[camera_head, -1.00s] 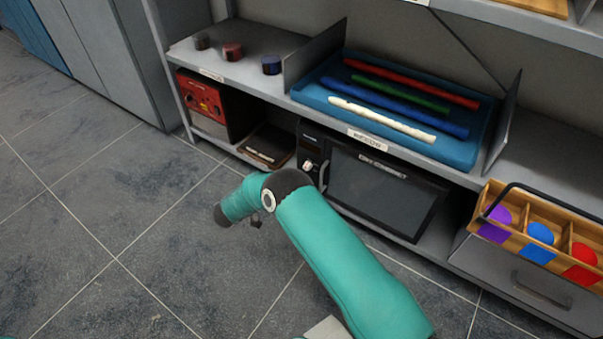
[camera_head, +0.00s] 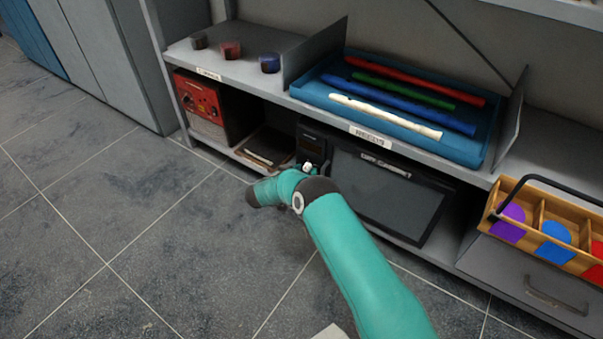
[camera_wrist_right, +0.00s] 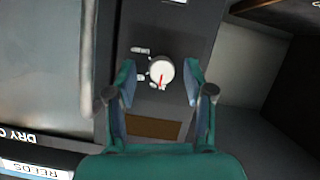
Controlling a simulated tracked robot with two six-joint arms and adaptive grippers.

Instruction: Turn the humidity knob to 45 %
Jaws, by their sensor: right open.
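The humidity knob is a round white knob (camera_wrist_right: 161,72) with a red pointer line, on the dark control panel left of the dry cabinet's door (camera_head: 385,198). In the wrist view the pointer runs from the knob's middle toward the bottom of the picture. The knob also shows just above my wrist in the head view (camera_head: 307,167). My right gripper (camera_wrist_right: 158,80) is open, with one finger on each side of the knob; I cannot tell whether they touch it. My left gripper is out of view.
A red instrument box (camera_head: 199,99) and a dark flat tray (camera_head: 266,147) stand left of the cabinet. Above is a shelf with a blue tray (camera_head: 315,92) of coloured flutes. A wooden caddy (camera_head: 530,205) stands at the right. The floor in front is clear.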

